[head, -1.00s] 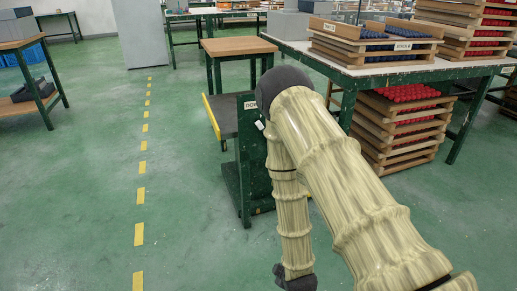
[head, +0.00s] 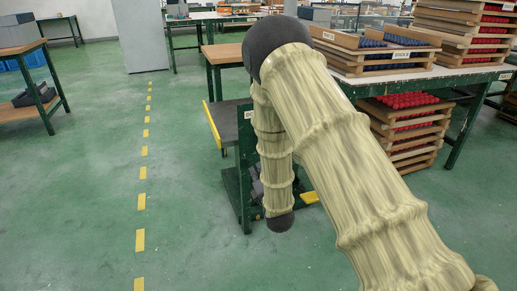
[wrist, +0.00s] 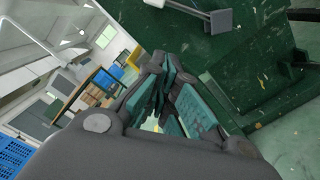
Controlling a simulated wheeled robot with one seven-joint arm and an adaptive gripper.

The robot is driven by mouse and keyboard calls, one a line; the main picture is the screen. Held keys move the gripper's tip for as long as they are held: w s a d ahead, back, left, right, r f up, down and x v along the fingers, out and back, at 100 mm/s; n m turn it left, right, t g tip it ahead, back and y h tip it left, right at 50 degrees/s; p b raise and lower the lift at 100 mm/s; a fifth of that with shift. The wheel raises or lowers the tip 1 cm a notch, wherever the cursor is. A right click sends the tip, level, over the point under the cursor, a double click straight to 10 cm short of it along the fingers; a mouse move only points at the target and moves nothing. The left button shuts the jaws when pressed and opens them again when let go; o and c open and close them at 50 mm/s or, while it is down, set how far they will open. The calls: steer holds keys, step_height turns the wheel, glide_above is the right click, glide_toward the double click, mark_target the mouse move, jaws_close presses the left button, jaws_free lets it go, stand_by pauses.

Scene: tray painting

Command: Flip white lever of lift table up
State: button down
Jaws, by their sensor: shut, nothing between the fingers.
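The lift table shows in the head view, with a dark top edged in yellow (head: 212,124) and a green frame (head: 241,185). My arm covers much of it, and the white lever is hidden there. In the wrist view, a pale bar with a grey block-like end (wrist: 221,21), which looks like the lever, sticks out before a green panel (wrist: 240,60) at the top. My gripper (wrist: 163,60) is shut and empty, below and left of that bar and apart from it. The gripper cannot be made out in the head view.
A workbench (head: 455,76) with wooden trays of blue and red parts stands on the right, with more trays (head: 407,145) stacked below. A wood-topped table (head: 226,53) is behind the lift table. The floor left, along the yellow dashed line (head: 141,201), is clear.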

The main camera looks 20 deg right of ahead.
steer(key=shift+w, duration=0.1)
steer(key=w+b, duration=0.1)
steer(key=w, duration=0.2)
steer(key=w+d+b, duration=0.1)
steer(key=w, duration=0.2)
steer(key=w+r+b, duration=0.1)
steer(key=w+b, duration=0.1)
steer(key=w, duration=0.2)
steer(key=shift+w+d, duration=0.1)
steer(key=shift+d, duration=0.3)
steer(key=shift+w+d+r+b, duration=0.1)
steer(key=shift+d+r+b, duration=0.15)
steer(key=shift+d, duration=0.2)
steer(key=shift+w+d+r+b, duration=0.1)
steer(key=shift+d+r, duration=0.2)
steer(key=shift+d, duration=0.1)
steer(key=shift+d, duration=0.1)
steer(key=shift+r+m+p, duration=0.3)
steer(key=shift+m+p, duration=0.1)
steer(key=shift+p, duration=0.15)
